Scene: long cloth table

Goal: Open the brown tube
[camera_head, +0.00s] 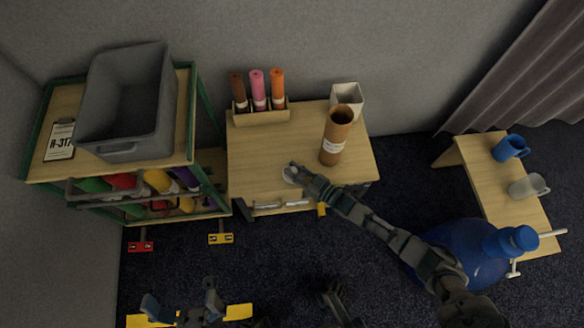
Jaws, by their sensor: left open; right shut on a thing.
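The brown tube (333,142) stands upright on the small wooden table, with a white label on its side. Its top end looks hollow and dark, with no cap on it. My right gripper (294,172) is at the table's front part, left of the tube and apart from it. It is shut on a small pale round piece (289,175) that looks like a cap, low over the tabletop; whether it touches the table I cannot tell. My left gripper (182,306) is open and empty at the bottom left, over the floor, far from the tube.
On the wooden table (262,148), a holder (262,116) carries brown, pink and orange rolls, and a white square container (347,97) stands behind the tube. Left is a shelf with a grey bin (122,149). Right is a bench (500,187) with two mugs.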

